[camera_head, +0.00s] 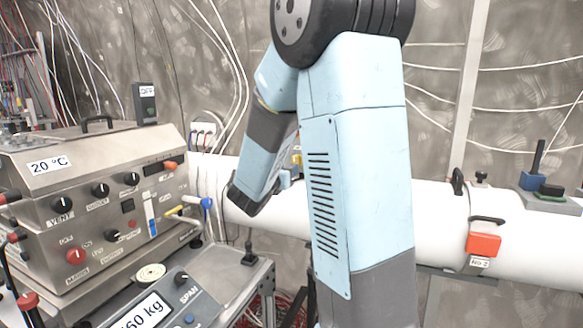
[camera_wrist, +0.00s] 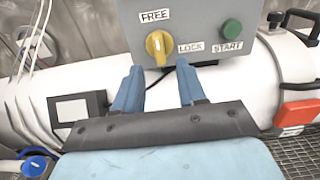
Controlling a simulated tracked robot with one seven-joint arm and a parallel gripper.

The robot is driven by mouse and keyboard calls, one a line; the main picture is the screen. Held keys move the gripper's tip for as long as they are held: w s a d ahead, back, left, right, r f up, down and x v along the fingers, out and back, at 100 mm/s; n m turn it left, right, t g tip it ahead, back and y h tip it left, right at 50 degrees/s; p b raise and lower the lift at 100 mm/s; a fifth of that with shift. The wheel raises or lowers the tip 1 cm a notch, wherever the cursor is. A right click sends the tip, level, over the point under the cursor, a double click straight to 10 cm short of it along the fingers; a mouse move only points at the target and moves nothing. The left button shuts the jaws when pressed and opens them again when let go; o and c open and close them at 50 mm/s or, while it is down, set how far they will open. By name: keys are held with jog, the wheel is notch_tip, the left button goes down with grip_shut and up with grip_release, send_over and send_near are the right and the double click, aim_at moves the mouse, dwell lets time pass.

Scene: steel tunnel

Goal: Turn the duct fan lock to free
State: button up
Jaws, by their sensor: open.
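In the wrist view a grey control box (camera_wrist: 195,20) carries a yellow rotary knob (camera_wrist: 159,47). A FREE label (camera_wrist: 155,15) is above the knob and a LOCK label (camera_wrist: 191,47) is to its right. The knob's ridge looks roughly upright; I cannot tell exactly which label it points to. My gripper (camera_wrist: 160,78) is open, with its two blue fingers apart, just below the knob in the picture. Nothing is between the fingertips, and they appear clear of the knob. In the head view my arm hides most of the box, and my fingers cannot be made out.
A green START button (camera_wrist: 232,30) is on the same box, right of the LOCK label. A white duct (camera_head: 435,210) runs behind my arm, with a red block (camera_head: 484,244) on it. A steel instrument panel (camera_head: 90,200) with knobs and levers stands at the left.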

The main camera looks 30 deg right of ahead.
jog(key=v, duration=0.7)
jog(key=shift+s+a, duration=0.2)
jog(key=s+d+f+m+g+y, duration=0.1)
jog(key=s+d+m+g+y, duration=0.25)
jog(key=s+m+g, duration=0.8)
jog(key=s+a+r+m+t+y, duration=0.1)
jog(key=s+a+m+t+y, duration=0.5)
jog(key=s+a+m+y, duration=0.4)
jog(key=s+a+m, duration=0.4)
jog(key=shift+a+y, duration=0.25)
jog(key=shift+y, duration=0.1)
jog(key=shift+w+d+r, duration=0.1)
